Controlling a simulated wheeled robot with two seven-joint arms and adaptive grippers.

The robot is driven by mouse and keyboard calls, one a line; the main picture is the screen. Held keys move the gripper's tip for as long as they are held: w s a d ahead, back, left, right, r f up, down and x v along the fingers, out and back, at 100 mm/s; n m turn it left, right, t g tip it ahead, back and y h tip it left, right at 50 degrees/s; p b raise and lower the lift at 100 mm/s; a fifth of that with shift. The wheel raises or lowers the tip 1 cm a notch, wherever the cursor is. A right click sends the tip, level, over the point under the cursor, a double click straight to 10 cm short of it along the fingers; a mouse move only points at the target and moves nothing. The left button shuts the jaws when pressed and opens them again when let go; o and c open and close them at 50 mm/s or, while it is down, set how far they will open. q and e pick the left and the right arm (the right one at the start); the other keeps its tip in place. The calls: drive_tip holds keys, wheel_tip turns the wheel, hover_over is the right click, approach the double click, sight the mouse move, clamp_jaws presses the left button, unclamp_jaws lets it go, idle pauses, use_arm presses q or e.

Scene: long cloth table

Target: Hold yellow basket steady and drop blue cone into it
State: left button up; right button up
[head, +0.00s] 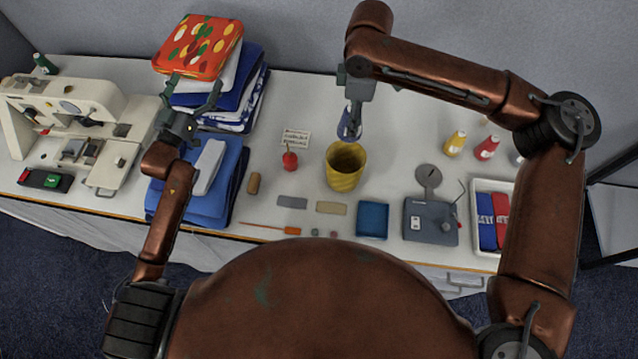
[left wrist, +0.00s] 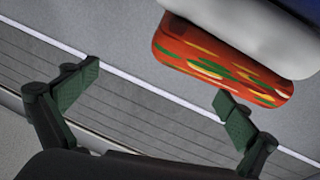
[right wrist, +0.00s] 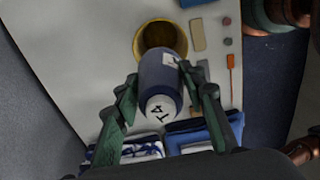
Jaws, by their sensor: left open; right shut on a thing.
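The yellow basket (head: 345,168) stands upright on the white table, right of centre; in the right wrist view its rim and dark inside (right wrist: 160,36) show just beyond the cone. The blue cone (head: 348,125), with white label patches, is held by my right gripper (head: 352,108) just above the basket's far rim. In the right wrist view the blue cone (right wrist: 160,85) sits between the two fingers. My left gripper (head: 192,105) is open and empty at the left, in front of the folded cloth stack and away from the basket. Its spread fingers (left wrist: 155,95) show in the left wrist view.
A folded cloth stack (head: 205,45) and blue folded cloths (head: 205,200) stand left. A sewing machine (head: 70,110) is at far left. Small tools, a blue square (head: 372,220) and a grey scale-like device (head: 430,220) lie in front. Yellow and red spools (head: 456,143) stand right.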

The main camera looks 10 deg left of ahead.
use_arm(q)
drive_tip(key=s+d+f+m+g+h, duration=0.2)
drive_tip(key=s+d+f, duration=0.3)
drive_tip(key=d, duration=0.7)
drive_tip(key=s+d+f+m+g+h, duration=0.2)
drive_tip(key=s+d+f, duration=0.4)
drive_tip(key=d, duration=0.6)
drive_tip(key=s+d+f+m+g+h, duration=0.1)
drive_tip(key=s+d+f+m+h, duration=0.2)
drive_tip(key=s+d+f, duration=0.3)
drive_tip(key=shift+d+f+m+g+h, duration=0.15)
drive_tip(key=shift+d+f, duration=0.45)
drive_tip(key=shift+d, duration=0.55)
drive_tip(key=shift+d+f+m+g+h, duration=0.1)
drive_tip(key=shift+d+f, duration=0.5)
drive_tip(key=shift+d, duration=0.55)
drive_tip(key=shift+d+f+m+g+h, duration=0.15)
drive_tip(key=shift+d+f, duration=0.45)
drive_tip(key=shift+d, duration=0.55)
drive_tip(key=shift+w+d, duration=0.4)
drive_tip(key=shift+d, duration=0.1)
approach(357, 151)
drive_tip(key=x, duration=0.5)
drive_tip(key=shift+d, duration=0.1)
drive_tip(key=shift+c, duration=0.3)
drive_tip(key=c, duration=1.1)
